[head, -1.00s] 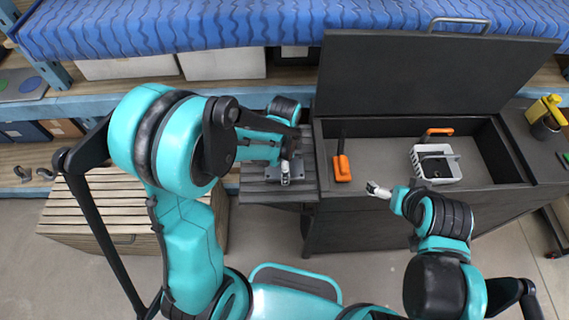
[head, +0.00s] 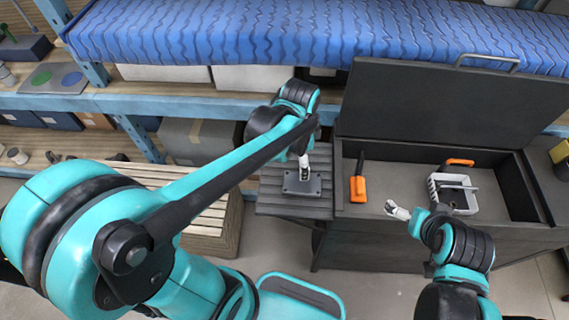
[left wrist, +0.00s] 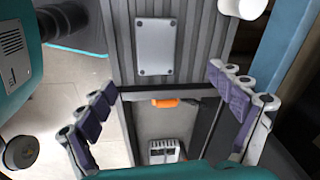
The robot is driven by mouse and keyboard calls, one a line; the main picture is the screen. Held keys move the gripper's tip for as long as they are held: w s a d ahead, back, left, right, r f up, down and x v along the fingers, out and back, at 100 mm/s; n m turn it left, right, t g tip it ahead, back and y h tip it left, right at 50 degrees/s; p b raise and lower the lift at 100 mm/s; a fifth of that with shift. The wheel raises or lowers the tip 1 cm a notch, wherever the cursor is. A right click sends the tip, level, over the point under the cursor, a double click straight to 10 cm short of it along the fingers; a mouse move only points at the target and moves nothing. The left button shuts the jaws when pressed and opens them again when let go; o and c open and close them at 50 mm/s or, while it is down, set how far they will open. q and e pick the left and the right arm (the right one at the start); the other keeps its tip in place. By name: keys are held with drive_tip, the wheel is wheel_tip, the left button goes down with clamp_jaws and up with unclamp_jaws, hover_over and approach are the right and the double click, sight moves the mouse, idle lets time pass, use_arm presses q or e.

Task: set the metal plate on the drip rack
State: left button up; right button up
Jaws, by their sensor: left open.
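The grey metal plate (head: 296,188), with dark bolts at its corners, lies flat on the dark slatted side shelf (head: 270,205), which looks like the drip rack. In the left wrist view the whole plate (left wrist: 154,46) shows on the slats, apart from the fingers. My left gripper (head: 304,164) is above the plate in the head view, partly hidden by its arm. In the left wrist view its fingers (left wrist: 168,100) are wide apart with nothing between them. My right gripper (head: 397,211) is at the front edge of the dark chest; its jaw state is unclear.
The dark chest (head: 400,175) stands open right of the shelf. It holds an orange-handled tool (head: 358,188), a white basket (head: 455,205) and another orange handle (head: 459,162). A slatted wooden crate (head: 215,215) stands to the left. Blue-covered shelving (head: 250,40) runs behind.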

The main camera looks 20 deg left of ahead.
use_arm(q)
drive_tip(key=s+a+r+n+t, duration=0.2)
drive_tip(key=s+n+t, duration=0.1)
drive_tip(key=n, duration=0.3)
drive_tip(key=s+a+r+n+t, duration=0.2)
drive_tip(key=s+n+t, duration=0.1)
drive_tip(key=s+n, duration=0.2)
drive_tip(key=shift+s+a+r+n, duration=0.25)
drive_tip(key=shift+r+n, duration=0.1)
drive_tip(key=shift+n, duration=0.25)
drive_tip(key=shift+w, duration=0.1)
wheel_tip(320, 180, down, 9)
drive_tip(key=b, duration=0.8)
drive_tip(key=shift+b, duration=0.4)
